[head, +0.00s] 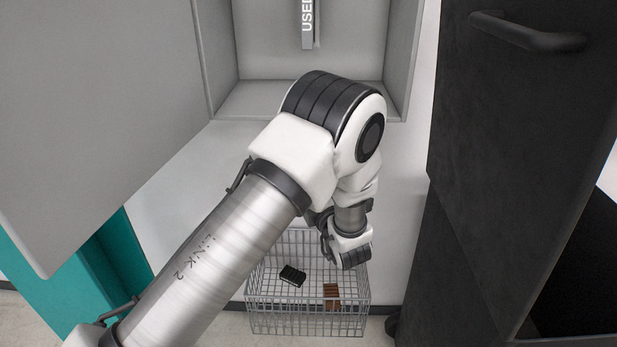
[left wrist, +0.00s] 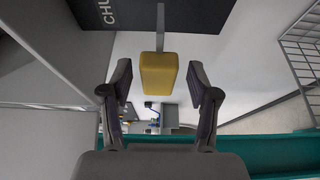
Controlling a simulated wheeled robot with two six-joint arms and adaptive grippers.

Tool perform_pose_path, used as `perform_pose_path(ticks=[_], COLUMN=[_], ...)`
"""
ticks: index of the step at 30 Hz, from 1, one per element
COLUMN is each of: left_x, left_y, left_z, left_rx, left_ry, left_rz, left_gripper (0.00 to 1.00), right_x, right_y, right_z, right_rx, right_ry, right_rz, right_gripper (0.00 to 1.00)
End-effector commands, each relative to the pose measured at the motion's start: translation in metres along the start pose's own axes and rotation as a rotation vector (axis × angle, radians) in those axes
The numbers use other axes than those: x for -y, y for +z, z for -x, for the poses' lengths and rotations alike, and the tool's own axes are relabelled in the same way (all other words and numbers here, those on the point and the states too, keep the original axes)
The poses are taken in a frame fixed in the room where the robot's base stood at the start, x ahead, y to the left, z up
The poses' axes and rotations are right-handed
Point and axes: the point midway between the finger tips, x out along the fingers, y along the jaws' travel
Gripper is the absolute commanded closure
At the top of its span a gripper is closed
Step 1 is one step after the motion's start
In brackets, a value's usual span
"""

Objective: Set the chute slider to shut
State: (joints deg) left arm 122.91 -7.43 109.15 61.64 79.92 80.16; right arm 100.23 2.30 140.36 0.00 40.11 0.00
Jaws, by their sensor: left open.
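The chute slider shows in the left wrist view as a yellow block handle (left wrist: 158,73) on a thin grey stem. Beside the stem is a dark plate (left wrist: 150,14) with part of a word, "CHU", in view. My left gripper (left wrist: 159,88) is open, one finger on each side of the yellow handle in the picture. I see no contact, and cannot tell how far the handle is from the fingertips. In the head view my left arm reaches across the middle and bends down, and the slider is not visible there.
A wire basket (head: 306,322) with a black item (head: 292,275) and a brown item (head: 331,296) stands on the floor below my wrist. A dark cabinet (head: 500,130) with a handle (head: 528,34) is on the right. A grey panel (head: 95,110) stands on the left.

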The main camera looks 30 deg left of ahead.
Motion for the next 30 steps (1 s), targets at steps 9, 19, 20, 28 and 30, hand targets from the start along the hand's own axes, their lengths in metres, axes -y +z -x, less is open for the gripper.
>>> perform_pose_path(ticks=[9, 19, 20, 28, 30], left_x=[0.0, 0.0, 0.001, 0.008, 0.008], left_y=[0.0, -0.001, 0.0, 0.014, 0.021], left_z=[-0.015, -0.015, -0.015, -0.052, -0.068], left_rx=[0.001, 0.0, 0.0, -0.004, -0.004], left_ry=[0.0, 0.0, -0.001, -0.001, 0.0], left_rz=[-0.002, -0.001, -0.001, 0.007, 0.007], left_gripper=[0.4, 1.0, 1.0, 1.0, 1.0], right_x=[0.0, 0.0, 0.0, 0.0, 0.0], right_y=[0.0, 0.0, 0.0, 0.0, 0.0], right_z=[0.004, 0.004, 0.004, -0.025, -0.034], right_rx=[0.0, 0.0, 0.0, 0.0, 0.0], right_ry=[0.0, 0.0, 0.0, 0.0, 0.0], right_rz=[0.0, 0.0, 0.0, 0.0, 0.0], right_gripper=[0.6, 0.6, 0.6, 0.6, 0.6])
